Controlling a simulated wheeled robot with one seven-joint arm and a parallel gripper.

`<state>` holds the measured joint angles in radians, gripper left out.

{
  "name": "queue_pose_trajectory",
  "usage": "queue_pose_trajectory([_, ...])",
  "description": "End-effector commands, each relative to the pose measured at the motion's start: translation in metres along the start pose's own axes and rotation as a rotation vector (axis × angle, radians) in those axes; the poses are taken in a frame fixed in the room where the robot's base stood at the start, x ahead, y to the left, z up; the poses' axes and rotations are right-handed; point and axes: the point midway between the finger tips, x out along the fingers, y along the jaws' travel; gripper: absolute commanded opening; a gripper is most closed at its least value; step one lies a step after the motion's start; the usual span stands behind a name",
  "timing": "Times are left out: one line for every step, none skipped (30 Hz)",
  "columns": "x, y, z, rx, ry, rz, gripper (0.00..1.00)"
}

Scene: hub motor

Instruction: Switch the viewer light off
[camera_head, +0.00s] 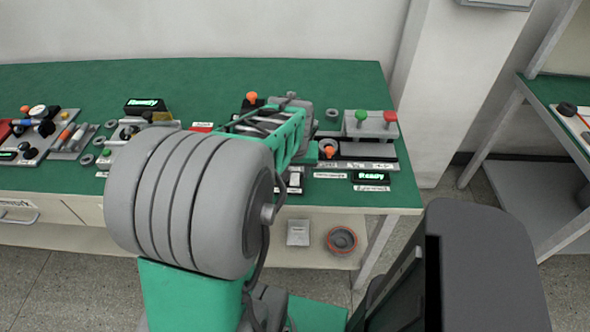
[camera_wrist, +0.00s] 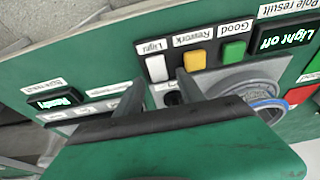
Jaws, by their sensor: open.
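The wrist view shows a green panel with a white button (camera_wrist: 157,68) labelled Light. Beside it are an orange Rework button (camera_wrist: 195,60) and a green Good button (camera_wrist: 234,50). A grey round part (camera_wrist: 240,84) with a blue ring, perhaps the viewer, lies below the buttons. My gripper (camera_wrist: 160,88) is open and empty. Its two dark fingers straddle the area just below the white button; I cannot tell whether either touches the panel. In the head view my arm hides the buttons.
The green workbench (camera_head: 300,75) holds several fixtures. A stand with green and red knobs (camera_head: 370,124) is to the right of my arm. Two displays read "Ready", one at the back left (camera_head: 146,105) and one at the front right (camera_head: 371,177). A shelf (camera_head: 545,95) stands far right.

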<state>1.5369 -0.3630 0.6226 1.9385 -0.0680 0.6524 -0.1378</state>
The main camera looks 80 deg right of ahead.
Motion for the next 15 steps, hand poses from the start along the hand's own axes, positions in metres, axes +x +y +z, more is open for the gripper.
queue_pose_trajectory([0.0, 0.0, 0.0, 0.0, 0.0, 0.0, 0.45])
queue_pose_trajectory([0.0, 0.0, 0.0, 0.0, 0.0, 0.0, 0.45])
queue_pose_trajectory([-0.002, 0.0, 0.0, 0.0, 0.001, 0.0, 0.45])
queue_pose_trajectory([-0.004, 0.0, -0.001, 0.0, 0.001, 0.0, 0.45])
queue_pose_trajectory([-0.008, 0.0, -0.001, 0.0, 0.002, 0.0, 0.45])
queue_pose_trajectory([-0.014, 0.0, -0.001, 0.0, 0.003, 0.001, 0.45])
queue_pose_trajectory([-0.019, 0.001, -0.002, 0.0, 0.005, 0.001, 0.45])
queue_pose_trajectory([-0.026, 0.001, -0.002, 0.0, 0.005, 0.001, 0.45])
queue_pose_trajectory([-0.034, 0.001, -0.002, 0.001, 0.006, 0.002, 0.45])
queue_pose_trajectory([-0.041, 0.001, -0.002, 0.001, 0.006, 0.002, 0.45])
queue_pose_trajectory([-0.047, 0.001, -0.001, 0.001, 0.005, 0.001, 0.45])
queue_pose_trajectory([-0.055, 0.001, -0.001, 0.001, 0.005, 0.001, 0.45])
queue_pose_trajectory([-0.061, 0.0, -0.001, 0.001, 0.004, 0.001, 0.45])
queue_pose_trajectory([-0.065, 0.0, -0.001, 0.0, 0.004, 0.001, 0.45])
queue_pose_trajectory([-0.07, 0.0, -0.001, 0.0, 0.002, 0.0, 0.45])
